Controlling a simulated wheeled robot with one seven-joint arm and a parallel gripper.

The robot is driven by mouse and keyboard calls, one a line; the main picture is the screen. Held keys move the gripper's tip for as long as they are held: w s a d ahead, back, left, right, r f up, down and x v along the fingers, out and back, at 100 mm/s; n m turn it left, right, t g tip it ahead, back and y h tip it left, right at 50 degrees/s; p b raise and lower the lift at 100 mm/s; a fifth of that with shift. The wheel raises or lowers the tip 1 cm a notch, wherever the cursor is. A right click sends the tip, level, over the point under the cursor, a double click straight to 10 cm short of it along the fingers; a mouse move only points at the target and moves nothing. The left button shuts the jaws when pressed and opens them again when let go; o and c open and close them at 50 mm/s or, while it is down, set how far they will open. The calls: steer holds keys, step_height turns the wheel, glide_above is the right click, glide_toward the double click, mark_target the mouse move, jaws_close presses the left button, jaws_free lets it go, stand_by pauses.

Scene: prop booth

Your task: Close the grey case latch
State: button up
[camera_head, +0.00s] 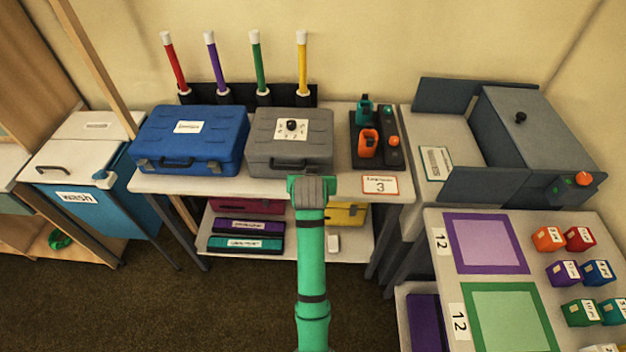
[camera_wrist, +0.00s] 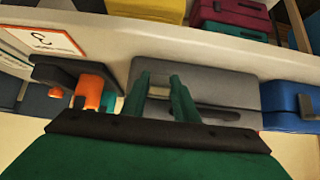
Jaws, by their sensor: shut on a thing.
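The grey case (camera_head: 263,131) stands shut on the table, with a dial on its lid and a handle (camera_head: 287,163) on its front. In the wrist view, the grey case (camera_wrist: 222,84) and its dark handle lie just past my fingers. My gripper (camera_wrist: 164,92) is at the front right of the case, its two green fingers shut on a small pale latch (camera_wrist: 158,91). In the head view my arm hides the fingertips and that latch, so whether the latch is fastened cannot be told.
A blue case (camera_head: 190,133) stands close on the left. A black stand with orange and teal tools (camera_head: 368,143) is close on the right, beside a card marked 3 (camera_head: 380,186). Coloured batons (camera_head: 258,62) stand behind. Cases and boxes fill the shelf below.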

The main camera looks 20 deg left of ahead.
steer(key=shift+w+r, duration=0.15)
stand_by(0.4)
steer(key=o, duration=1.1)
steer(key=shift+c, duration=0.2)
steer(key=shift+g, duration=0.3)
steer(key=v, duration=1.1)
steer(key=shift+a, duration=0.15)
